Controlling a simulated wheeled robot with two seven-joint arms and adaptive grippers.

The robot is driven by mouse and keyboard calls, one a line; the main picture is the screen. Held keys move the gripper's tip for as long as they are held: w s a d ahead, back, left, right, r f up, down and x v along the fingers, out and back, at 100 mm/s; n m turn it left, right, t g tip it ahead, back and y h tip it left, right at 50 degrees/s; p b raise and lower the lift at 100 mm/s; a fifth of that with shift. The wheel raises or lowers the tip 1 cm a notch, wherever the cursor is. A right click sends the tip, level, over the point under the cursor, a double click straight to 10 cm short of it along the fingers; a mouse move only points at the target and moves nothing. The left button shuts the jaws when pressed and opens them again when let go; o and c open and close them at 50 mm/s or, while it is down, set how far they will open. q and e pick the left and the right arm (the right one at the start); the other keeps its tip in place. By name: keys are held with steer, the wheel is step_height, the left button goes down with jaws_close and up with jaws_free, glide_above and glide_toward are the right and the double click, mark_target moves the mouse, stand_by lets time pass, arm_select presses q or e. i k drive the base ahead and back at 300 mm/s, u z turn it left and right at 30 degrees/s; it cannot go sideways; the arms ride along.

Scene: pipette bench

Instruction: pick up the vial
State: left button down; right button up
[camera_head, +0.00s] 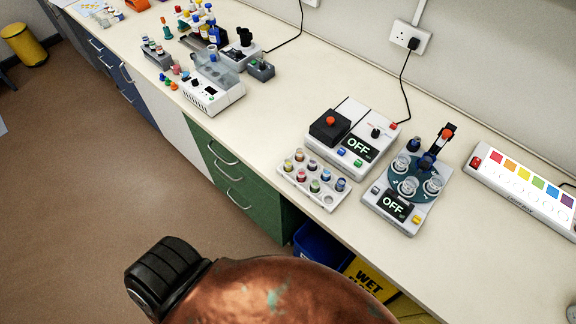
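Several small vials with coloured caps stand upright in a white rack (327,199) near the front edge of the bench. One of them, a vial with a blue cap (340,184), is at the rack's right end. An empty hole shows at the rack's front right corner. More small vials (152,46) stand in a grey rack farther left. Which one the task means, I cannot tell. Neither of my grippers is recognisable in view; only a copper and black part of my own body shows at the bottom.
Behind the rack is a white device (373,136) reading OFF. To its right is a carousel device (376,204) with glass vessels, also OFF, then a colour-strip box (519,207). Another white device (210,92) stands left. Bare bench (275,110) lies between. Bins are below.

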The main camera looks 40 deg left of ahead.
mark_target(288, 161)
steer(key=z, duration=3)
steer(key=k, duration=2.45)
steer(key=u, duration=1.15)
